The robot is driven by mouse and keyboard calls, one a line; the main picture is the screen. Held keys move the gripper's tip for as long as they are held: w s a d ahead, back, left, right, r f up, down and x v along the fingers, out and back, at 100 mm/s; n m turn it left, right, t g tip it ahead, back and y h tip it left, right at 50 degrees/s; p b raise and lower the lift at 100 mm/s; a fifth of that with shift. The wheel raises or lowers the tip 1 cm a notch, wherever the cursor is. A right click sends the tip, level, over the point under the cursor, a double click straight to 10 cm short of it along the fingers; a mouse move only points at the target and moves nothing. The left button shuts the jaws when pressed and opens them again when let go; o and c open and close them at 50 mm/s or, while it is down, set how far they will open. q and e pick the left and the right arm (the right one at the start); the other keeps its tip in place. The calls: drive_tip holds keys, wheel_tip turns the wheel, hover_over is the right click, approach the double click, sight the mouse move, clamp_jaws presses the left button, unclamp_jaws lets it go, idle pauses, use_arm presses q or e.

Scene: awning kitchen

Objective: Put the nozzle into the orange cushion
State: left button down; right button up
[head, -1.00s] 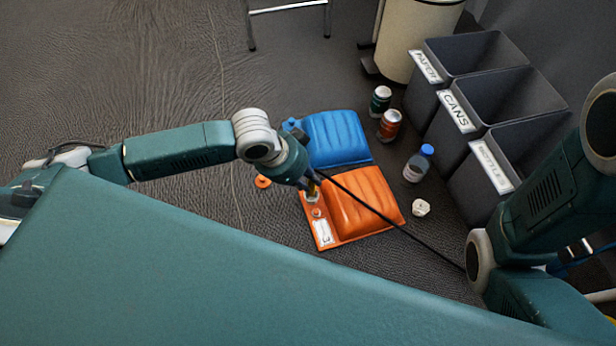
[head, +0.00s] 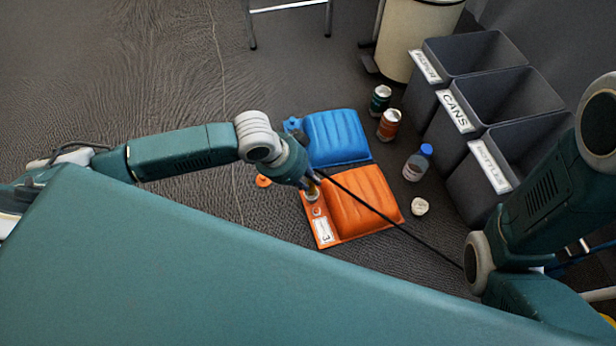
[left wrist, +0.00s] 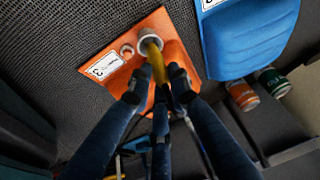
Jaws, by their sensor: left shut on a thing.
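The orange cushion (head: 362,203) lies flat on the dark floor, with a white label and a valve on its left strip. In the left wrist view, the orange cushion (left wrist: 121,45) shows a grey ring-shaped valve (left wrist: 143,33). My left gripper (head: 312,188) is over that strip. In the wrist view, my left gripper (left wrist: 158,84) is shut on the yellow nozzle (left wrist: 158,67). The nozzle's tip overlaps the ring's opening; how deep it sits inside I cannot tell. My right gripper is out of view; only its arm shows at the right.
A blue cushion (head: 337,138) lies just behind the orange one. A loose orange cap (head: 263,181) is to the left. A black hose crosses the orange cushion.

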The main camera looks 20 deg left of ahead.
use_arm(q)
drive_tip(key=shift+f, duration=0.45)
drive_tip(key=shift+f, duration=0.9)
drive_tip(key=c, duration=1)
unclamp_jaws()
drive_tip(key=shift+c, duration=0.2)
